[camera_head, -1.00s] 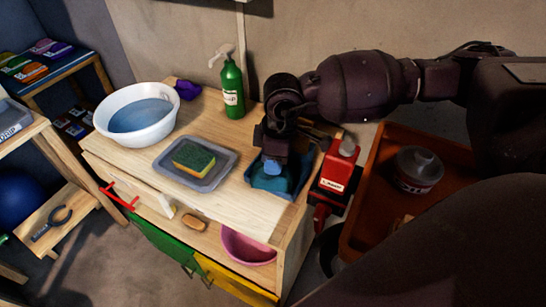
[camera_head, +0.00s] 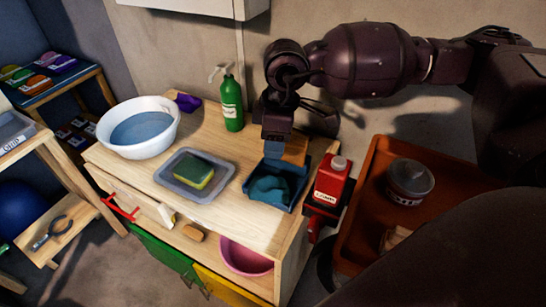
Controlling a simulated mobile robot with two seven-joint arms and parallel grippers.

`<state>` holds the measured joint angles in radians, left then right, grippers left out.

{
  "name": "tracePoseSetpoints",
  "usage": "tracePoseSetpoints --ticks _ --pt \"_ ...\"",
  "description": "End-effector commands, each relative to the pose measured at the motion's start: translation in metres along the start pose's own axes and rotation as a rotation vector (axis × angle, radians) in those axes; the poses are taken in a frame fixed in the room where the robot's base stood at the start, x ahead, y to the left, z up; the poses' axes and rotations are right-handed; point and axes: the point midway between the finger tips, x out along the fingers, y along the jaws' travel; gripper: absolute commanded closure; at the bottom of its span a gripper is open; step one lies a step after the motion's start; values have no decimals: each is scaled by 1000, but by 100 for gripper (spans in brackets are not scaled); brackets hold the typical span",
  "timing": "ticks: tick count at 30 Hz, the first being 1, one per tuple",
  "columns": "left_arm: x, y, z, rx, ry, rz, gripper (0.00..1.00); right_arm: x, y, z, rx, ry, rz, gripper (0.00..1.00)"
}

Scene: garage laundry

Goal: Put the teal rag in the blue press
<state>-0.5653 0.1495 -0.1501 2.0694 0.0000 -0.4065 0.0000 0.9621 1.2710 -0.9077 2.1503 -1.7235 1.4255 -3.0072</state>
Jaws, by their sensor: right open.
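The teal rag (camera_head: 268,188) lies bunched inside the blue press (camera_head: 292,197), a small open-topped tray-like box at the right front of the wooden bench top. My right gripper (camera_head: 278,145) is above the back of the press, pointing down, open and apart from the rag. Part of the press's back side is hidden behind the gripper. My left gripper is out of view.
A grey tray with a sponge (camera_head: 199,172), a white basin (camera_head: 140,128) and a green bottle (camera_head: 232,104) share the wooden bench. A red container (camera_head: 331,182) stands close to the right of the press. An orange tray (camera_head: 372,160) is further right.

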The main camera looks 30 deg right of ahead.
Motion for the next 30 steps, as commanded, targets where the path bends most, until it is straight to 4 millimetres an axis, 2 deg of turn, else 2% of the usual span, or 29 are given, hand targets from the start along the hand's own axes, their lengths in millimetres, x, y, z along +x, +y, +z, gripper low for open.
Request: tracePoseSetpoints --ticks 3,9,27,30 --pt "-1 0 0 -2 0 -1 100 -20 0 0 -1 2 3 58" --pt "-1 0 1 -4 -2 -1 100 -35 0 0 0 0 -1 58" --pt "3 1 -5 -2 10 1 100 -39 0 0 0 0 0 58" --pt "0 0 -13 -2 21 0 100 -48 -1 0 -2 7 8 58"
